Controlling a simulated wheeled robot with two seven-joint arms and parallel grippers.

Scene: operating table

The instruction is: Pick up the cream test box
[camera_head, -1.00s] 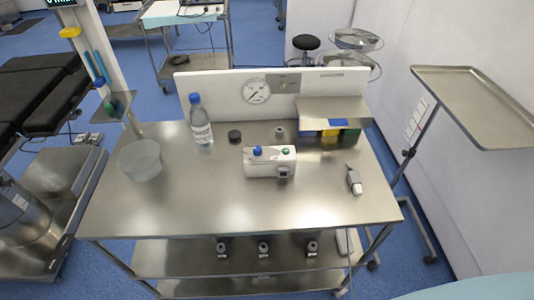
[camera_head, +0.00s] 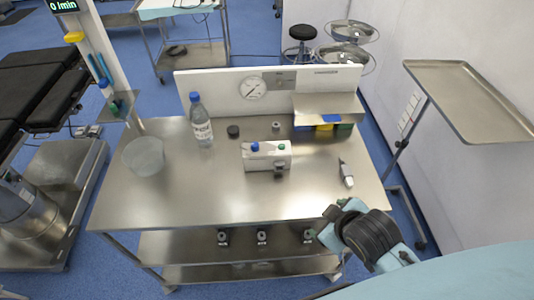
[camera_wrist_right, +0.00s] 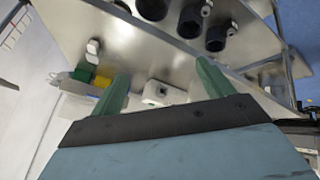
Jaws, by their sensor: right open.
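The cream test box (camera_head: 267,156) sits on the middle of the steel table, with a blue and a green knob on top and a dark fitting at its front right. My right arm comes in at the lower right of the head view, off the table's front right corner and apart from the box. In the right wrist view my right gripper (camera_wrist_right: 162,68) is open and empty, its two green fingers spread. A pale box that looks like the test box (camera_wrist_right: 158,94) shows beyond and between them. My left gripper is not in view.
On the steel table (camera_head: 210,195) stand a clear bowl (camera_head: 144,156), a bottle (camera_head: 201,122), a dark puck (camera_head: 233,131) and a handheld device (camera_head: 346,173). A raised shelf (camera_head: 328,106) with coloured bins is at the back right. The front of the tabletop is clear.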

